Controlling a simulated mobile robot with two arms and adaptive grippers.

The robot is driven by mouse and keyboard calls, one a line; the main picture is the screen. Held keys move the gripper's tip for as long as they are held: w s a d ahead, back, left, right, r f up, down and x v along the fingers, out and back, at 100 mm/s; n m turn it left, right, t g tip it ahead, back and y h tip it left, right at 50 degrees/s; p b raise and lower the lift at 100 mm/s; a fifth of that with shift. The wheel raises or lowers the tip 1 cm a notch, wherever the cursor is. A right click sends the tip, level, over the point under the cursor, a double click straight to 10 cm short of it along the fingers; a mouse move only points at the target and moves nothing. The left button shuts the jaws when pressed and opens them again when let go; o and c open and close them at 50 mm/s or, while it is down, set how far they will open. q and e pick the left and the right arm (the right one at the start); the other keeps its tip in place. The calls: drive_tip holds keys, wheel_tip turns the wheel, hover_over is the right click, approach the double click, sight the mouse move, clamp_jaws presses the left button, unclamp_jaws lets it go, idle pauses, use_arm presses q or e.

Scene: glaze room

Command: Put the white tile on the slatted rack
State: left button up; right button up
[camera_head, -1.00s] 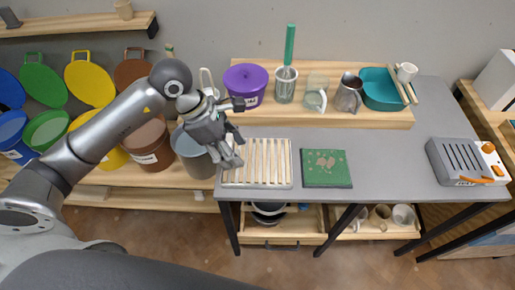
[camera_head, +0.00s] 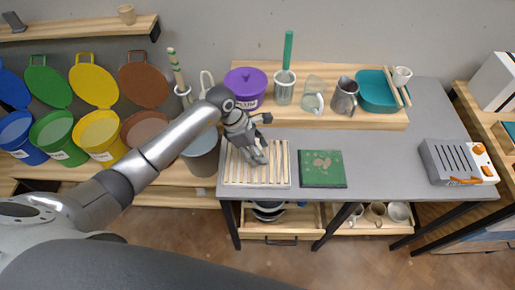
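The slatted rack (camera_head: 233,172) is a pale frame with wooden slats, lying on the grey table left of the green board. My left gripper (camera_head: 261,158) points down over the upper middle of the rack and hides some of its slats. The gap between its fingertips is too small to make out, so I cannot tell whether it is open or holds anything. I cannot make out a white tile in this view. My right gripper is out of view.
A green board (camera_head: 323,169) with pale patches lies right of the rack. A grey device (camera_head: 452,162) with orange knobs stands at the table's right. The table (camera_head: 385,160) between them is clear. A wooden shelf behind holds a purple tub (camera_head: 246,88), jugs and a teal basin (camera_head: 376,91).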

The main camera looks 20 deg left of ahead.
use_arm(q)
drive_tip(key=shift+o, duration=0.2)
drive_tip(key=shift+f, duration=0.45)
drive_tip(key=shift+w+f, duration=0.1)
drive_tip(key=shift+f, duration=0.15)
drive_tip(key=o, duration=1.1)
drive_tip(key=shift+c, duration=0.2)
